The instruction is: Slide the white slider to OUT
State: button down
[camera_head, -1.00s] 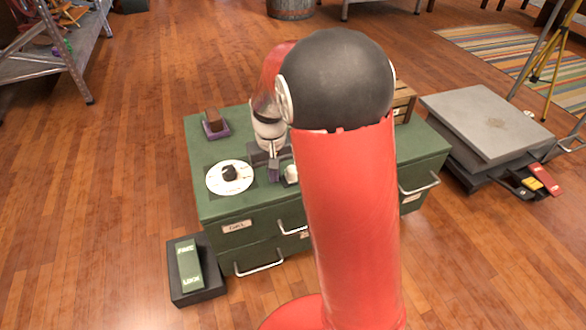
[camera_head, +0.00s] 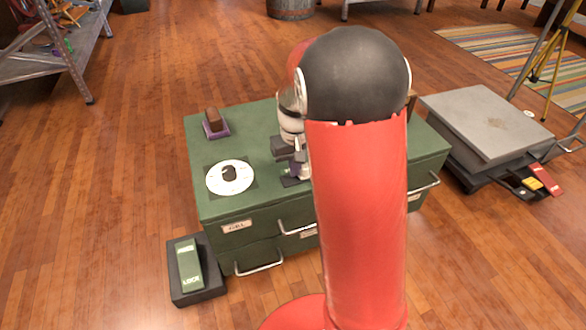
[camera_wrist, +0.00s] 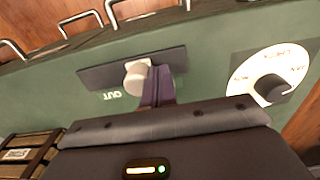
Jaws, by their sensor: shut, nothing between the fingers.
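The white slider knob (camera_wrist: 137,77) sits about mid-way along a dark track plate (camera_wrist: 100,76) on the green cabinet top. The label OUT (camera_wrist: 112,96) is printed beside the plate, towards its left half in the wrist view. My gripper (camera_wrist: 157,84) is shut, with its purple fingers on the dial side of the knob, against it or very close. In the head view my gripper (camera_head: 297,168) is low over the plate (camera_head: 291,182). My arm hides the plate's right part and the OUT label there.
A white dial (camera_head: 230,177) with a black knob lies left of the plate. A brown block on a purple base (camera_head: 214,123) stands behind it. A green pedal (camera_head: 190,264) is on the floor at front left. A grey platform (camera_head: 485,120) stands at right. Drawer handles (camera_head: 258,264) jut from the cabinet front.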

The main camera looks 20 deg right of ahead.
aim_at(305, 165)
jog(key=shift+d, duration=2.5)
jog(key=shift+a, duration=0.1)
jog(key=shift+a, duration=0.95)
notch_tip(305, 165, up, 9)
jog(key=p, duration=0.7)
jog(key=shift+p, duration=0.3)
